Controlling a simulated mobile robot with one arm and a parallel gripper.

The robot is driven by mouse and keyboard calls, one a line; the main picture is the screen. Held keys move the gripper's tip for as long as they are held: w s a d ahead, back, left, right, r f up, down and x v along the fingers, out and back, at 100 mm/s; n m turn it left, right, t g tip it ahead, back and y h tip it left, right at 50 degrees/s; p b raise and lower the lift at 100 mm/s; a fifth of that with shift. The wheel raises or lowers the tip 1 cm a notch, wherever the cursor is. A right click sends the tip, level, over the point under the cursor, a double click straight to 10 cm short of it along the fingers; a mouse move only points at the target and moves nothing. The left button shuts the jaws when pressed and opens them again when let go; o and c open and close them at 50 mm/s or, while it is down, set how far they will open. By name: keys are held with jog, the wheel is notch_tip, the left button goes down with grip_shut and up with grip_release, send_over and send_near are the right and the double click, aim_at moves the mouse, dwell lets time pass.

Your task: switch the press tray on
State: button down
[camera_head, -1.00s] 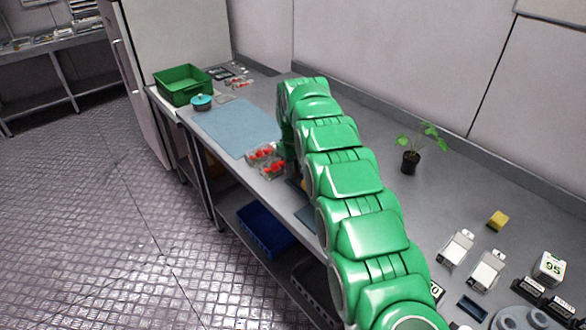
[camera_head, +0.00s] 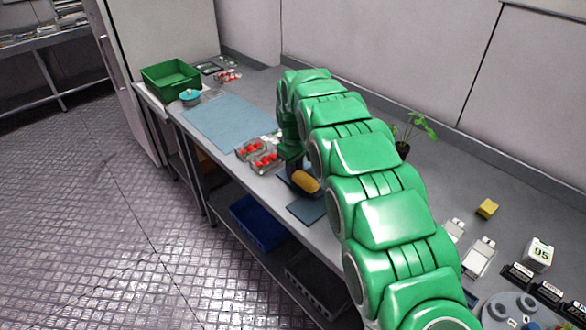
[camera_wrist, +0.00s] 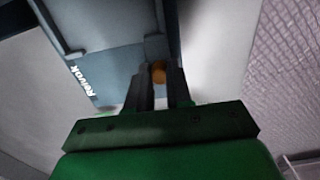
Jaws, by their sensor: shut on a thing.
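The blue-grey device (camera_wrist: 115,65) with white lettering, which I take for the press tray, fills the upper left of the wrist view. A small round orange piece (camera_wrist: 158,72) shows between my gripper's (camera_wrist: 158,84) fingertips at the device's edge. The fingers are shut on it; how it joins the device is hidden. In the head view, a yellow-orange cylinder (camera_head: 306,181) lies beside a blue-grey flat part (camera_head: 307,208) at the bench's front edge. My green arm hides much of this spot, including the fingertips.
Clear punnets of red berries (camera_head: 262,160) stand just left of my arm. A blue mat (camera_head: 228,122), a teal-lidded pot (camera_head: 190,97) and a green crate (camera_head: 171,80) lie farther left. A potted plant (camera_head: 403,148) and yellow block (camera_head: 487,208) are behind and right.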

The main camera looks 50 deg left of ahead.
jog(key=shift+s, duration=0.1)
jog(key=c, duration=1)
grip_release()
jog(key=shift+r, duration=0.1)
jog(key=shift+r, duration=3.8)
